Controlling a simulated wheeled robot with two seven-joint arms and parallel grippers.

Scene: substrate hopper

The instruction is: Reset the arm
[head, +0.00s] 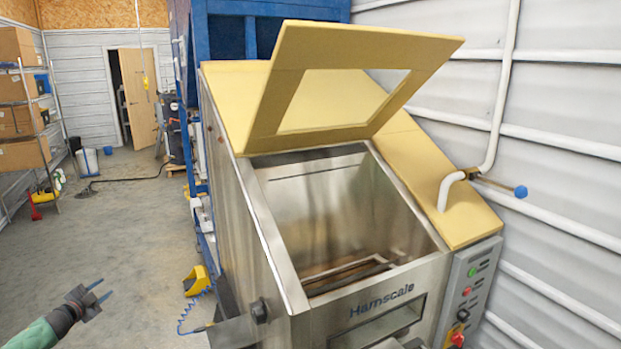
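My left gripper (98,293) is at the lower left of the head view, above the bare floor. Its two fingers are apart with nothing between them. It is well to the left of the steel hopper (230,170) and touches nothing. The hopper's yellow lid (287,100), with a window opening in it, is raised. The steel bin inside looks empty apart from bars near its bottom. My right gripper does not show.
A control panel (470,290) with buttons is on the hopper's right front. A yellow scoop-like thing (197,281) and a blue coiled hose (186,313) are left of the hopper. Shelves with boxes (22,118) stand far left. The floor (110,235) between is mostly clear.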

